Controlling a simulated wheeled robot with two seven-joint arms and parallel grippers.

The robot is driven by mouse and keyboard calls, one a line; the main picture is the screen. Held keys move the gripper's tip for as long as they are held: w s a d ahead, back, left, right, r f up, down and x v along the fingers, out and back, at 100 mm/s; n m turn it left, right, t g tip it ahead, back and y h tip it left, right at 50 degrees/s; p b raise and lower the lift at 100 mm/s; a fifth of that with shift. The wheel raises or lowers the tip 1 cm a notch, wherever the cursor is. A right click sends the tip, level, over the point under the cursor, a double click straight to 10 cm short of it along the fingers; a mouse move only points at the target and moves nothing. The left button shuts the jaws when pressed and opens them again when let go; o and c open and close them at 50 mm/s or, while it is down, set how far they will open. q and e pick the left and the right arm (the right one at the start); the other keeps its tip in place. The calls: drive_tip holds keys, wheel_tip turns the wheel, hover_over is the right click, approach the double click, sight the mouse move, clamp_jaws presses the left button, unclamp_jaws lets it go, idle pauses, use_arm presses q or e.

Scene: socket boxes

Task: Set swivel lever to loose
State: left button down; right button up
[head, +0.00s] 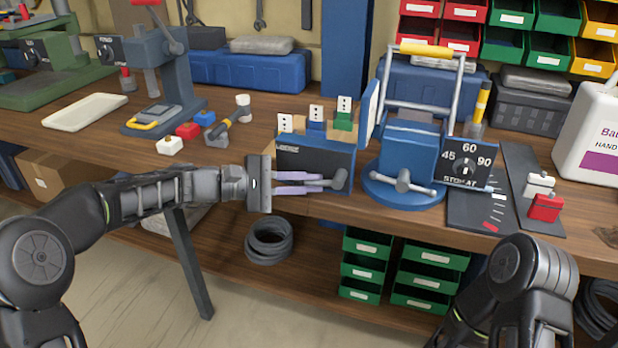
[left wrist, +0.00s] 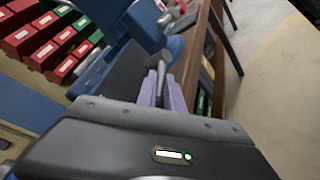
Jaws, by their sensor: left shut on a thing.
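A blue vise (head: 408,150) with a round base stands at the table's front edge. Left of it, a dark panel (head: 312,160) bears a small white label at its upper left, which seems to read LOOSE. The grey swivel lever (head: 340,179) is in front of the panel's right part; it also shows in the left wrist view (left wrist: 161,62). My left gripper (head: 325,182) reaches in from the left, its purple fingers shut on the lever and partly hiding it. In the left wrist view the fingers (left wrist: 163,95) point at the lever. My right gripper is out of view.
Three socket-marked blocks (head: 315,115) stand behind the panel. Red and white blocks (head: 545,207) lie at the right. Green drawers (head: 365,265) are below the tabletop. Open floor lies front left.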

sight(308, 183)
use_arm(q)
wheel_tip(308, 183, up, 4)
drive_tip(key=m+y+p, duration=0.1)
drive_tip(key=y+p, duration=0.1)
drive_tip(key=p, duration=0.2)
drive_tip(key=m+y+p, duration=0.1)
drive_tip(key=y+p, duration=0.2)
drive_tip(key=p, duration=0.2)
drive_tip(key=shift+w+f+t+y, duration=0.1)
drive_tip(key=shift+w+t+y, duration=0.05)
drive_tip(key=shift+t+y, duration=0.15)
drive_tip(key=shift+m+y+p, duration=0.3)
drive_tip(key=shift+y+p, duration=0.2)
drive_tip(key=shift+p, duration=0.4)
drive_tip(key=c, duration=1.5)
unclamp_jaws()
drive_tip(key=shift+w, duration=0.1)
drive_tip(key=shift+d, duration=0.1)
drive_tip(key=v, duration=0.8)
